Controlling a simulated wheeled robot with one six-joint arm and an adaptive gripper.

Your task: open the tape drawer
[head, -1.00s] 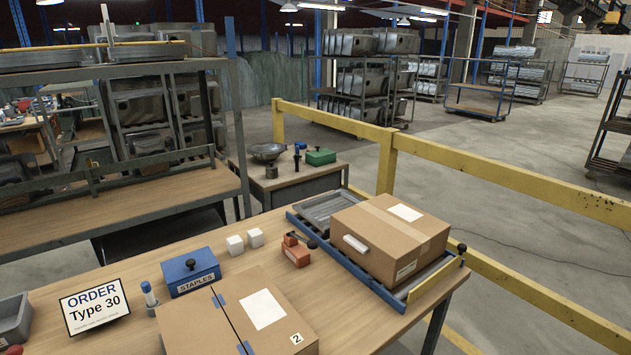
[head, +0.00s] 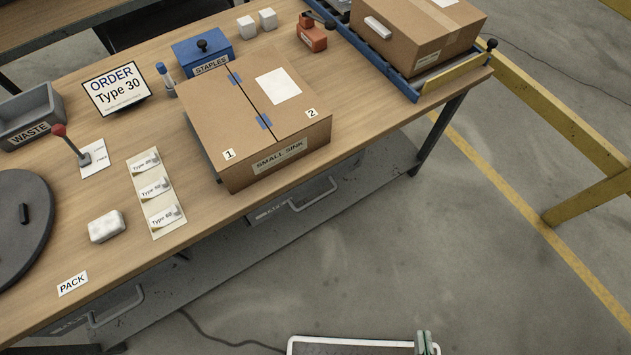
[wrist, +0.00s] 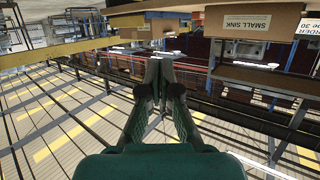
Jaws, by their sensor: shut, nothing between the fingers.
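Two drawers show under the front edge of the packing table in the head view. The right drawer (head: 285,210) has a bar handle (head: 313,195) and a label too dim to read; it looks closed. The left drawer (head: 110,318) also has a bar handle (head: 117,308), and its label cannot be read. I cannot tell which one is the tape drawer. My gripper (wrist: 159,64) shows in the wrist view with its green fingers together and nothing between them. It is apart from the table and from both handles.
The table (head: 215,220) holds a SMALL SINK carton (head: 210,125), a STAPLES box (head: 205,55), a WASTE bin (head: 30,115) and a dark turntable (head: 15,225). A yellow rail (head: 545,105) stands at the right. The floor (head: 400,240) before the table's right part is clear.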

